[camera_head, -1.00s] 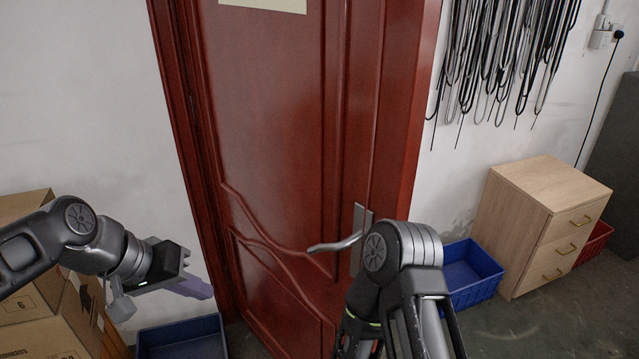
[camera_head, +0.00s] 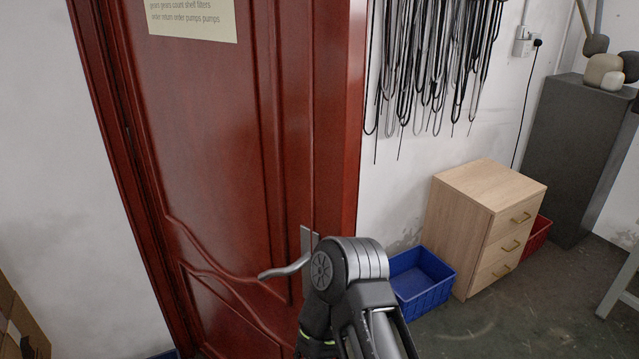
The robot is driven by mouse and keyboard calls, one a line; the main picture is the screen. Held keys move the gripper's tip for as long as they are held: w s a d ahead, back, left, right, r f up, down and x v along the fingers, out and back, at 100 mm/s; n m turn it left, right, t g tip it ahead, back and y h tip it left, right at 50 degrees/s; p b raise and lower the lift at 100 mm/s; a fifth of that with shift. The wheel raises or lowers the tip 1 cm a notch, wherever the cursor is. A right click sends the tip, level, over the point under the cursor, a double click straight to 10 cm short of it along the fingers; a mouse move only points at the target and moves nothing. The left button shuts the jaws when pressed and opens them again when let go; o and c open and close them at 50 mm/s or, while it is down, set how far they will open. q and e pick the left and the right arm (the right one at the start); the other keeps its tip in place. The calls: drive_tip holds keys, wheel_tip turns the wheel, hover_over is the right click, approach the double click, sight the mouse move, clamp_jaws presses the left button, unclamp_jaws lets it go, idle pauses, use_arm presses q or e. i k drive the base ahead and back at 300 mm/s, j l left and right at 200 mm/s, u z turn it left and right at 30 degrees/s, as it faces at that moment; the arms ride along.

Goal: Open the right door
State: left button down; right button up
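The red-brown wooden door (camera_head: 215,130) stands in the middle left of the head view, inside its red frame. I see no clear gap at its edge. Its silver lever handle (camera_head: 284,269) points left from a metal plate (camera_head: 308,240) near the door's right side. My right arm rises from the bottom just right of the handle, and its rounded joint covers part of the plate. My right gripper is hidden behind or below this arm, so I cannot tell whether it touches the door. My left arm and gripper are out of view.
A blue bin (camera_head: 419,281) and a wooden drawer cabinet (camera_head: 481,229) stand right of the door. A dark grey cabinet (camera_head: 578,155) is farther right. Black cables (camera_head: 430,65) hang on the wall. A cardboard box (camera_head: 22,325) is at lower left.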

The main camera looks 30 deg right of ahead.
sight(242, 117)
drive_tip(key=k+l, duration=0.1)
drive_tip(key=l, duration=0.35)
drive_tip(key=l+u, duration=0.1)
drive_tip(key=l, duration=0.3)
drive_tip(key=k+l, duration=0.15)
drive_tip(key=l, duration=0.3)
drive_tip(key=k+l, duration=0.1)
drive_tip(key=l, duration=0.3)
drive_tip(key=k+l+u, duration=0.1)
drive_tip(key=l, duration=0.35)
drive_tip(key=i+l, duration=0.15)
drive_tip(key=l, duration=0.4)
drive_tip(key=i+l+u, duration=0.1)
drive_tip(key=l, duration=0.45)
drive_tip(key=i+l, duration=0.1)
drive_tip(key=l, duration=0.45)
drive_tip(key=i+l+u, duration=0.15)
drive_tip(key=l, duration=0.4)
